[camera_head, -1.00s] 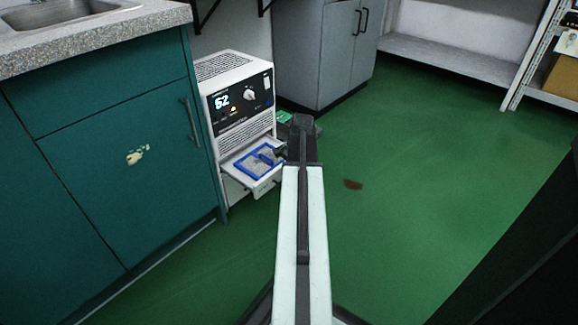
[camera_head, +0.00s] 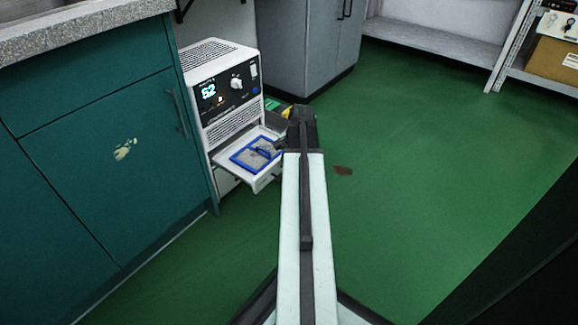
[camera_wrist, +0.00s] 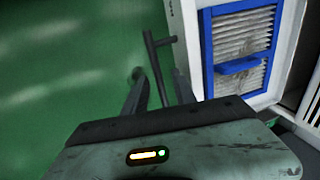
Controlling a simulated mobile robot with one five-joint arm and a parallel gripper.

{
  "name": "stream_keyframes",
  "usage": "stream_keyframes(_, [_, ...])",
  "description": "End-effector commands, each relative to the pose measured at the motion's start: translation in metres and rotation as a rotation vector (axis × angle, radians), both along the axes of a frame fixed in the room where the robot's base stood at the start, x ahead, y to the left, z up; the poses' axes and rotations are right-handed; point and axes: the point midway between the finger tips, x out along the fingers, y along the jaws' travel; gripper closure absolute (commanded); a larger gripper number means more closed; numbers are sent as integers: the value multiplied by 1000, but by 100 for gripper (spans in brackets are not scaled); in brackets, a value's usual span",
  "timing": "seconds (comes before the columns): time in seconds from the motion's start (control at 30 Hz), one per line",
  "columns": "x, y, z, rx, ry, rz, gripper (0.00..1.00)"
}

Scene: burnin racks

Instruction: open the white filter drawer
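The white filter drawer (camera_head: 265,178) sticks out from the front of a white machine (camera_head: 217,55). It holds a blue-framed filter with a grey mesh (camera_head: 252,158); the frame with its blue grip also shows in the wrist view (camera_wrist: 238,67). A dark bar handle (camera_wrist: 157,70) stands off the drawer's front. My gripper (camera_wrist: 158,82) is open around this handle. One finger is on the outer side and one between bar and drawer front, with gaps visible. In the head view my arm hides the gripper and handle.
A teal cabinet (camera_head: 95,130) with a sink counter stands just left of the machine. A grey cabinet (camera_head: 308,50) is behind. A green and yellow item (camera_head: 278,107) lies behind the drawer. The green floor to the right is clear except for a brown patch (camera_head: 343,170).

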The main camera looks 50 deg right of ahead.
Motion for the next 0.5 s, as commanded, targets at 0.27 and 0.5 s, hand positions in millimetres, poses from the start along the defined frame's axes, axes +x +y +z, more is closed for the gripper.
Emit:
stream_keyframes(0.27, [0, 2, 7, 3, 0, 3, 67])
stream_keyframes(0.5, [-7, 2, 46, 2, 0, 2, 67])
